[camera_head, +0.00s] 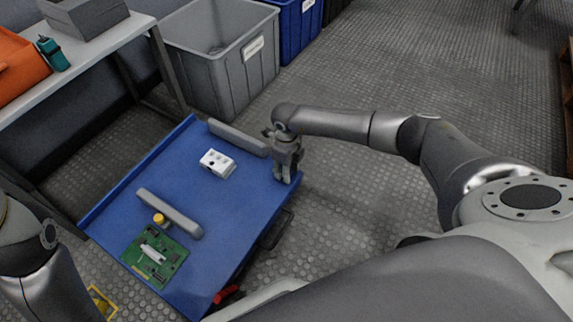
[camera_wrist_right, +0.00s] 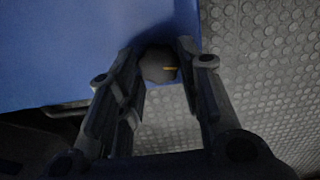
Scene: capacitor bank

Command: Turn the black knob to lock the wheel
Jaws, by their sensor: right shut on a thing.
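The black knob (camera_wrist_right: 157,66) shows between the fingertips in the right wrist view, at the edge of a blue surface. It is dark and round, with a short orange line on its face. My right gripper (camera_wrist_right: 160,62) is shut on it, one finger on each side. In the head view my right gripper (camera_head: 286,179) points down at the right corner of the blue cart (camera_head: 222,234) and hides the knob. No wheel can be made out in either view. My left arm shows at the lower left of the head view, but its gripper is out of frame.
On the cart are a white box (camera_head: 217,163), two grey bars (camera_head: 170,213) (camera_head: 238,138), a yellow-topped part (camera_head: 160,219) and a green circuit board (camera_head: 154,257). A grey bin (camera_head: 205,70) and a blue bin (camera_head: 299,30) stand behind. Studded floor right of the cart is open.

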